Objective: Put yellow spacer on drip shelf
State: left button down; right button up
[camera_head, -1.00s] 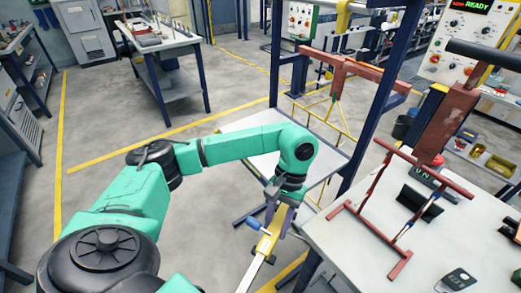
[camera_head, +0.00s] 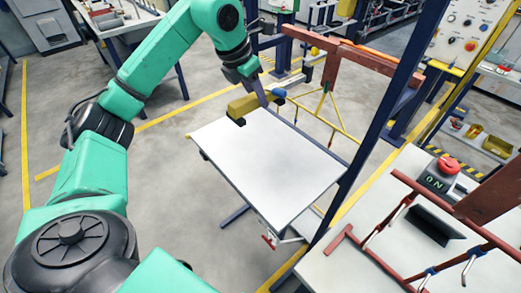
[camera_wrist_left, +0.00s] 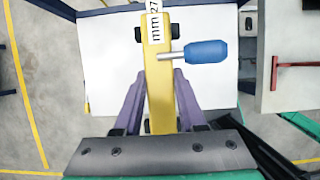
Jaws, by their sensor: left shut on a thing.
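The yellow spacer (camera_head: 242,104) is a yellow bar with black end pieces and a blue-handled pin on its side. In the left wrist view the spacer (camera_wrist_left: 160,85) lies between the two purple fingers of my left gripper (camera_wrist_left: 152,100), which is shut on it. In the head view my left gripper (camera_head: 262,95) holds it over the far edge of a white shelf (camera_head: 265,165), likely the drip shelf. I cannot tell the exact gap between spacer and shelf. My right gripper is not in view.
A red rack frame (camera_head: 350,62) with yellow rods stands beyond the shelf, beside a dark blue post (camera_head: 382,100). At right a bench (camera_head: 345,275) carries red rack bars, a black angled block (camera_head: 435,225) and a red button box (camera_head: 444,171). The white shelf top is clear.

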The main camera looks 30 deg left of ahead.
pick_arm(q)
jog(key=f+p, duration=0.2)
jog(key=f, duration=1.6)
jog(key=shift+s+f+p, duration=0.15)
jog(key=shift+s+p, duration=0.05)
jog(key=shift+p, duration=0.2)
jog(key=shift+c, duration=2.4)
grip_release()
jog(key=shift+d, duration=0.1)
jog(key=shift+s+r, duration=0.1)
jog(key=shift+r, duration=0.1)
jog(key=b+v, duration=0.3)
jog(key=v, duration=0.8)
jog(key=shift+r+b, duration=0.3)
jog(key=shift+s, duration=0.2)
